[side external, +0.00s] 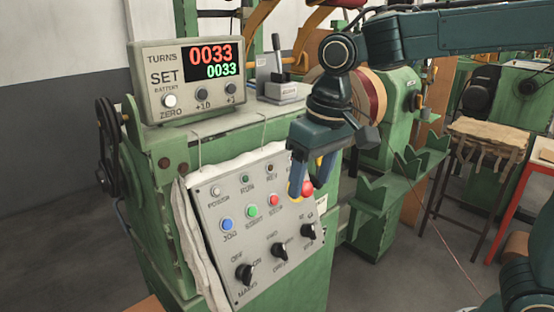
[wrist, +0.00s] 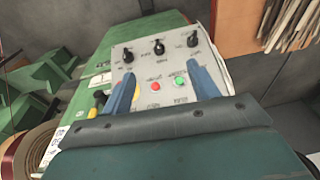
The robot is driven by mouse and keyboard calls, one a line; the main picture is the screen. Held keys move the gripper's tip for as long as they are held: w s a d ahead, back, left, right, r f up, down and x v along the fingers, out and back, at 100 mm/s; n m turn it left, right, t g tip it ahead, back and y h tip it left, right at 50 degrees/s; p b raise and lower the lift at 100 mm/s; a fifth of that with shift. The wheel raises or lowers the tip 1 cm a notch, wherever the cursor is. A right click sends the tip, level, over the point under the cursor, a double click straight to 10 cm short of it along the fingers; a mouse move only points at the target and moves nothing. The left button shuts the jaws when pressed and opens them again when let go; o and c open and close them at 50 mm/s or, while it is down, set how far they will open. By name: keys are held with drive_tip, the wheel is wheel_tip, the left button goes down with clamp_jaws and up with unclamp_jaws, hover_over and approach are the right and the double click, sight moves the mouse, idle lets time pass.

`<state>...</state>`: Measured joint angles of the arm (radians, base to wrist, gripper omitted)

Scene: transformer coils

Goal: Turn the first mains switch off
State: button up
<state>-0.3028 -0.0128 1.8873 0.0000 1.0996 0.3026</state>
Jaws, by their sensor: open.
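The mains switch (side external: 244,273) is a black rotary knob at the lower left of the grey control panel (side external: 225,205), with OFF and ON marked above it. Its exact pointer direction is too small to tell. In the wrist view the panel shows upside down, with the mains switch (wrist: 192,39) at the right of the knob row. My gripper (side external: 309,180) is open and empty, its blue fingers in front of the panel's upper right, apart from the mains switch. In the wrist view the fingers (wrist: 160,76) frame the red and green buttons.
Two more black knobs (side external: 279,250) (side external: 308,231) sit up and right of the mains switch. Blue, green and red buttons (side external: 251,211) lie above them. A red mushroom button (side external: 308,188) is partly behind my fingers. The counter box (side external: 190,78) reads 0033 twice.

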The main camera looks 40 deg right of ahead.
drive_tip(key=s+d+r+t, duration=0.1)
drive_tip(key=s+d, duration=0.5)
drive_tip(key=s, duration=0.1)
drive_tip(key=shift+s+t, duration=0.25)
drive_tip(key=shift+t, duration=0.05)
drive_tip(key=shift+d+r, duration=0.1)
idle(0.3)
drive_tip(key=shift+w, duration=0.15)
drive_tip(key=c, duration=0.7)
drive_tip(key=shift+w, duration=0.25)
drive_tip(key=c, duration=0.4)
drive_tip(key=shift+h, duration=0.6)
drive_tip(key=w+a, duration=0.1)
drive_tip(key=w, duration=0.1)
drive_tip(key=w+a, duration=0.1)
drive_tip(key=w, duration=0.1)
drive_tip(key=w+a, duration=0.2)
drive_tip(key=shift+w+a, duration=0.1)
drive_tip(key=shift+w, duration=0.1)
clamp_jaws()
drive_tip(key=w+a+f+h, duration=0.1)
drive_tip(key=a+f, duration=0.3)
drive_tip(key=a, duration=0.6)
drive_tip(key=w+a+f+g+h, duration=0.1)
drive_tip(key=w+a+f, duration=0.3)
drive_tip(key=a, duration=0.6)
drive_tip(key=shift+w+a+f+h, duration=0.3)
drive_tip(key=shift+a+h, duration=0.05)
drive_tip(key=shift+h, duration=0.05)
